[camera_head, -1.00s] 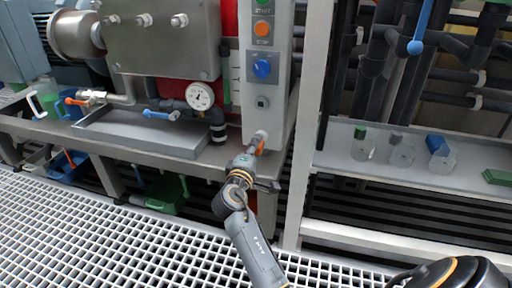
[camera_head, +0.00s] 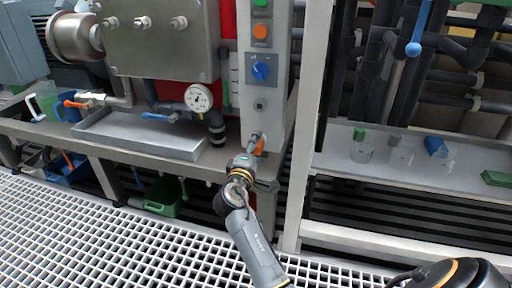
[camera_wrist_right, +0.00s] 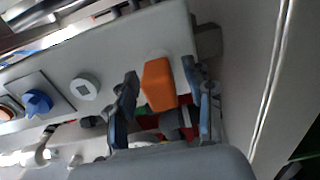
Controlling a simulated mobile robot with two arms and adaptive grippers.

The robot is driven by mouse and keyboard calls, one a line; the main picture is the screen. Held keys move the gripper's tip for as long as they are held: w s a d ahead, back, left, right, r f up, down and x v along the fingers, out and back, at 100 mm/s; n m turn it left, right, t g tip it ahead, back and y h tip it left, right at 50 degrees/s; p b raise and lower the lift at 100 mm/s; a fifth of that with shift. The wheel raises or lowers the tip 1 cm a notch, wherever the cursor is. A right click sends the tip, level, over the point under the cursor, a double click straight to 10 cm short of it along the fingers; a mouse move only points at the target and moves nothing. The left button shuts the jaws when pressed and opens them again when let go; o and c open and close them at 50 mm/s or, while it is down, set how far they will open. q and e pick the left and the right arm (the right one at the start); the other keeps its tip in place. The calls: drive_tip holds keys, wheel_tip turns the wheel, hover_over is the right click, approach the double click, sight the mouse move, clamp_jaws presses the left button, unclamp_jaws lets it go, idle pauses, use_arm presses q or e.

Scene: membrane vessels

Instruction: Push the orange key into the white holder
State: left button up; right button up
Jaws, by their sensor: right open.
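The orange key (camera_wrist_right: 159,85) stands out from the grey control panel, between the fingers of my right gripper (camera_wrist_right: 160,76) in the wrist view. The fingers are open, one on each side of it, with a visible gap at the left. In the head view, the right gripper (camera_head: 256,143) is at the lower panel and the key (camera_head: 260,147) shows only partly beside a finger. The white holder (camera_wrist_right: 156,53) shows as a pale round edge behind the key, mostly hidden. I cannot tell how deep the key sits. My left gripper is not in view.
Above the key are a round socket (camera_head: 260,104), a blue knob (camera_head: 261,70) and an orange button (camera_head: 261,32). A pressure gauge (camera_head: 199,98) and pipework stand left of the panel. A white upright post (camera_head: 309,120) stands close on the right.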

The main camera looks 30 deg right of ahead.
drive_tip(key=shift+s+a, duration=0.1)
drive_tip(key=v, duration=0.7)
drive_tip(key=shift+a, duration=0.15)
